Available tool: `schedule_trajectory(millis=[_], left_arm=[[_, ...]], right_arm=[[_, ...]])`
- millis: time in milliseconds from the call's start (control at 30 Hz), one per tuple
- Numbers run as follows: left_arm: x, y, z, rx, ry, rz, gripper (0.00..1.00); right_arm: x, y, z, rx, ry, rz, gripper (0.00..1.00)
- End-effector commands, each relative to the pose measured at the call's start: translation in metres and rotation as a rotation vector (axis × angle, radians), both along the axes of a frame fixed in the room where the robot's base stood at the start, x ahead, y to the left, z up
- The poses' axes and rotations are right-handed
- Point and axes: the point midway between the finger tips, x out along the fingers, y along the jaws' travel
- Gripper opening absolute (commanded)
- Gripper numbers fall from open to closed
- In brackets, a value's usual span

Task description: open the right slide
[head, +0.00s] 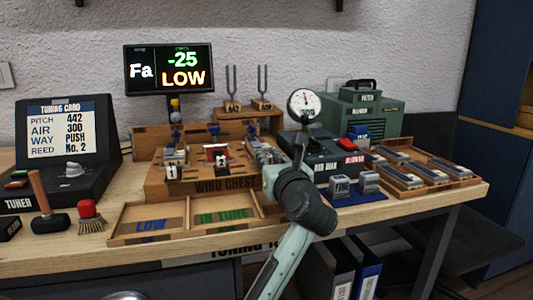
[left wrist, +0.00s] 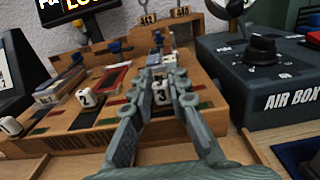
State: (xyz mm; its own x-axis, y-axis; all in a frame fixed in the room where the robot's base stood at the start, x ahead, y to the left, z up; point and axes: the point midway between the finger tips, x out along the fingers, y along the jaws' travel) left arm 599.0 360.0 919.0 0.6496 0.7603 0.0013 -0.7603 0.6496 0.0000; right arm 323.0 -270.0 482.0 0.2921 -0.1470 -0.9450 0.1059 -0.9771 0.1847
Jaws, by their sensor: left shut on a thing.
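The wooden wind chest (head: 165,187) stands in the middle of the bench and carries slides with white numbered knobs. Knob 1 (head: 171,172) and knob 2 (head: 221,161) show in the head view. The right slide's white knob 3 (left wrist: 162,97) shows in the left wrist view, between my fingers. My left gripper (left wrist: 161,84) is shut on this knob at the chest's front right. In the head view my wrist hides the knob and most of the fingers. My right gripper is in neither view.
The air box (head: 325,158) with its gauge (head: 304,105) stands close to the right of my left gripper. A sorting tray (head: 130,239) marked LOW and IN TUNE lies in front of the chest. A reed tray (head: 450,178) is at the right.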

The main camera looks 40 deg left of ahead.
Motion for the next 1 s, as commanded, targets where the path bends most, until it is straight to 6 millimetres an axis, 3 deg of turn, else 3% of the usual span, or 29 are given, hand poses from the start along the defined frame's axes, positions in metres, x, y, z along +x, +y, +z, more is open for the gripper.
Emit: schedule_trajectory(millis=[100, 400, 433, 600, 867, 1000], left_arm=[[-0.01, -0.012, -0.001, -0.004, 0.002, -0.002, 0.0], [-0.012, -0.015, -0.002, -0.003, 0.004, -0.001, 0.0], [-0.012, -0.015, -0.002, -0.004, 0.005, -0.001, 0.18], [-0.012, -0.014, -0.001, -0.003, 0.003, 0.0, 0.38], [-0.012, -0.014, 0.0, -0.002, 0.001, 0.0, 0.38], [-0.012, -0.013, 0.01, -0.003, -0.002, 0.001, 0.38]], right_arm=[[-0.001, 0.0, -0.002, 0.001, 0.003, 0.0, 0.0], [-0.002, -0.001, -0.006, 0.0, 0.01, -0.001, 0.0], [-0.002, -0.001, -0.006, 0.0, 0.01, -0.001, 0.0], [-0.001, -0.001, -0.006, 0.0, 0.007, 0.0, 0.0], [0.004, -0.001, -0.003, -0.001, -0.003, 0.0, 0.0], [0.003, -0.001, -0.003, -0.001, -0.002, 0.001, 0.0]])
